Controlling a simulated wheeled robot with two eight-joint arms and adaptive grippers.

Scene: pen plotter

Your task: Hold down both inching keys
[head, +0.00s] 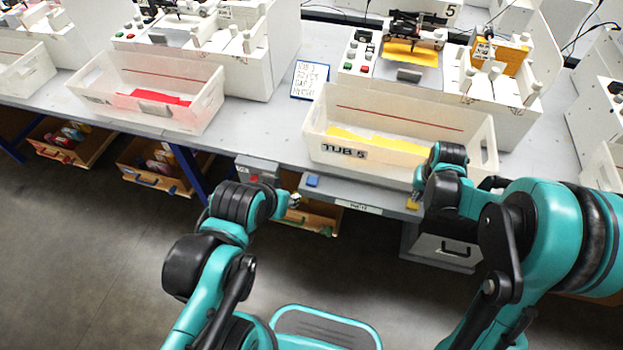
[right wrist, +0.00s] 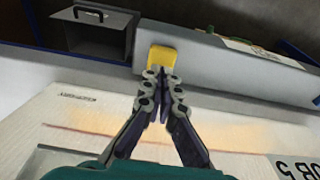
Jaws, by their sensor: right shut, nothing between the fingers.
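Two coloured keys sit on the front edge of the bench: a blue key (head: 312,181) and a yellow key (head: 412,204). The yellow key also shows in the right wrist view (right wrist: 162,54). My right gripper (right wrist: 160,76) is shut and empty, its tips at the near edge of the yellow key; I cannot tell whether they touch it. In the head view my right arm hides most of this gripper. My left gripper (head: 294,201) is just left of and below the blue key, apart from it in the picture; its fingers are too small and hidden to read.
Tub 5 (head: 344,151), a white tub with yellow sheets, stands behind the keys, close to my right arm. A plotter (head: 408,55) stands behind it. A grey box with a red button (head: 256,170) hangs left of the blue key. Drawers (head: 150,178) sit below the bench.

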